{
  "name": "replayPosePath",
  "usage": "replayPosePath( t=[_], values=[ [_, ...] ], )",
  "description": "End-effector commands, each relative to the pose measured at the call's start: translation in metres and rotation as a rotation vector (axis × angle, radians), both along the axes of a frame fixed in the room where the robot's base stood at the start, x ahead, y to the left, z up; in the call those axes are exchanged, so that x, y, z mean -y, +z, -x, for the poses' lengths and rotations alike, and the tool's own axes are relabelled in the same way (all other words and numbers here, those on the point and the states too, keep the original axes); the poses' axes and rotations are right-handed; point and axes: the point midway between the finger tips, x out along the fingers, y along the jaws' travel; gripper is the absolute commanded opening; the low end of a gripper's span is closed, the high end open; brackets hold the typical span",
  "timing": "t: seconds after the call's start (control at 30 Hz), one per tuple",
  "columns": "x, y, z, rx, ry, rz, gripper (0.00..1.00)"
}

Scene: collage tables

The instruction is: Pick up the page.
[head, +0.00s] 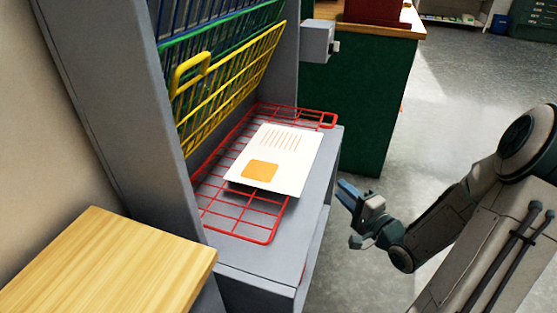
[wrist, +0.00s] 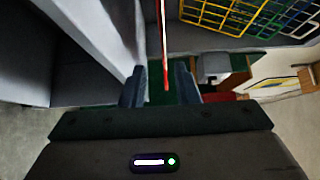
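The page (head: 290,150) is white with an orange square and orange lines. It lies flat on the lowered red wire rack (head: 243,233) in the head view, its right edge near the rack's right side. My gripper (head: 346,190) is to the right of the page and rack, apart from them. In the wrist view my gripper (wrist: 160,88) is open, its two fingers spread with nothing held. A thin red-and-white upright strip, which looks like the rack and page (wrist: 163,30) seen edge-on, shows ahead between the fingers.
Yellow (head: 232,88), green and blue wire racks are tilted up above the red one in a grey frame (head: 120,100). A wooden tabletop (head: 110,265) stands at the front left. A green cabinet (head: 355,110) is behind. Open floor lies to the right.

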Motion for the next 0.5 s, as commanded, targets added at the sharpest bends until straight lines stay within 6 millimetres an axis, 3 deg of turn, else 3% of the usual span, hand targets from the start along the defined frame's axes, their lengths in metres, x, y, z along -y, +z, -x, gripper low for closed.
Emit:
replayPosePath(
  t=[0.3, 0.5],
  values=[
    [-0.026, -0.002, -0.047, 0.003, 0.002, 0.004, 0.28],
    [-0.033, 0.0, -0.063, 0.001, -0.001, 0.003, 0.28]
  ],
)
